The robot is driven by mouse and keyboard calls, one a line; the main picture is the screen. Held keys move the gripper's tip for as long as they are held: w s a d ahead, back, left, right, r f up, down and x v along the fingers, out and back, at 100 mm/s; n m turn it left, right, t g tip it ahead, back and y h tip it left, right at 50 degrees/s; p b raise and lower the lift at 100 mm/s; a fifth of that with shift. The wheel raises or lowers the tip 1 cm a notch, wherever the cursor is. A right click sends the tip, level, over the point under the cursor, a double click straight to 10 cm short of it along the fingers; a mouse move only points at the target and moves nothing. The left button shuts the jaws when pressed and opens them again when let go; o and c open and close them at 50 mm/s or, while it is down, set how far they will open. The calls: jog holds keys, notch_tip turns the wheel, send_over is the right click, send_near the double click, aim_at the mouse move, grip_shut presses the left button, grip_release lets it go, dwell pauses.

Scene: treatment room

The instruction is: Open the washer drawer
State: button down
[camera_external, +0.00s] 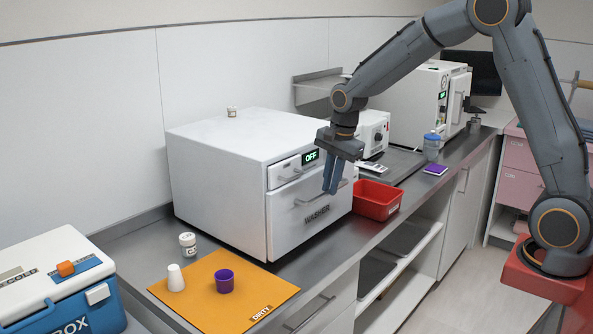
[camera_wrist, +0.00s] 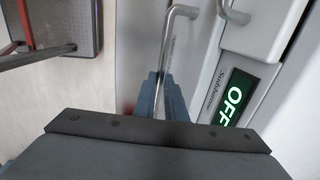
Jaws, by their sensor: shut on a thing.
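The washer (camera_external: 215,165) is a white box on the counter, with an OFF display (camera_external: 310,157) at its upper right front. The display also shows in the wrist view (camera_wrist: 232,98). Its large lower drawer (camera_external: 290,232), labelled WASHER, looks flush with the body. The drawer's metal bar handle (camera_wrist: 168,45) runs between my fingers in the wrist view. My gripper (camera_external: 331,186) is at the right part of this handle, fingers pointing down, and is shut on it. The fingers (camera_wrist: 165,95) hide part of the bar. A smaller panel with its own handle (camera_external: 289,175) is above the drawer.
A red bin (camera_external: 377,200) stands close right of the washer. A small jar (camera_external: 188,244) stands behind the mat.

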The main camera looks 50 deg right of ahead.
jog(key=shift+s, duration=0.15)
jog(key=s+p, duration=0.6)
jog(key=s, duration=1.8)
jog(key=c, duration=1.8)
grip_release()
jog(key=shift+s+r+b, duration=0.15)
jog(key=shift+s+r, duration=0.1)
jog(key=shift+r, duration=1.05)
jog(key=shift+s+r+b, duration=0.15)
jog(key=shift+s+r, duration=0.05)
jog(key=shift+r, duration=1.05)
jog(key=shift+s+r+b, duration=0.15)
jog(key=shift+s+r, duration=0.1)
jog(key=shift+r, duration=1.05)
jog(key=shift+f, duration=0.1)
